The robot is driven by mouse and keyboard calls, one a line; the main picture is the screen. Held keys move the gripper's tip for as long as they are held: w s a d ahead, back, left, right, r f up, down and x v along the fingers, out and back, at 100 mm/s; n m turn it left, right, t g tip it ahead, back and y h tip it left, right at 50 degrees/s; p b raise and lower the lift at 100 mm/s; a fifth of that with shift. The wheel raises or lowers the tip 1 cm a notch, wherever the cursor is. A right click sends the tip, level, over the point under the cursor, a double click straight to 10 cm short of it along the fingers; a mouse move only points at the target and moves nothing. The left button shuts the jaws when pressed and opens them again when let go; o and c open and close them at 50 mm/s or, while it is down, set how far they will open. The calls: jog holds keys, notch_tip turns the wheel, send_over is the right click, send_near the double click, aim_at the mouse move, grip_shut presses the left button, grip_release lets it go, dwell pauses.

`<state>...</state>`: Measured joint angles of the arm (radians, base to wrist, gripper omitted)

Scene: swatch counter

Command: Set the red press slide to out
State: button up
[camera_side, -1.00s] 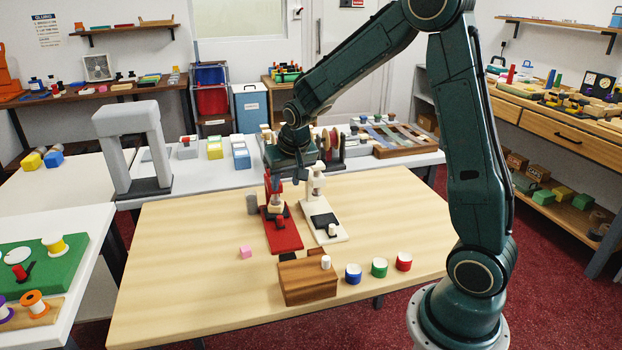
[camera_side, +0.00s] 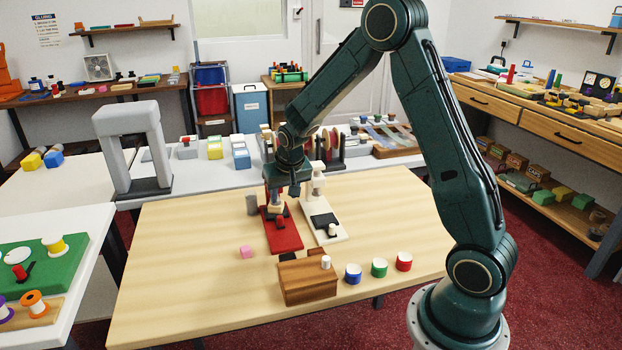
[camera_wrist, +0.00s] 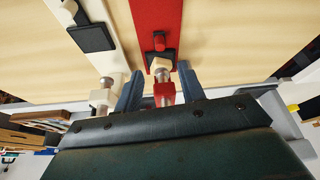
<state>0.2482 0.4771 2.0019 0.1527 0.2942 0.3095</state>
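The red press (camera_side: 284,240) stands on the table, its red base pointing toward the front. In the wrist view its base (camera_wrist: 155,15) runs up the middle. Its slide is a black plate (camera_wrist: 150,57) with a red knob (camera_wrist: 158,42), close in by the post and partly hidden by a cream block (camera_wrist: 160,65). The white press (camera_side: 333,238) is beside it, with its black plate (camera_side: 323,220) farther out along the base. My gripper (camera_wrist: 160,72) is open; its two blue fingers lie either side of the red press's head in the picture. Contact cannot be told.
A wooden block (camera_side: 308,283) with a white peg stands in front of the presses. Blue (camera_side: 353,275), green (camera_side: 379,268) and red (camera_side: 404,262) pots sit to its right. The table's left side is clear.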

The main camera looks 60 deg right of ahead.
aim_at(280, 217)
jog(key=shift+x, duration=5.45)
grip_shut()
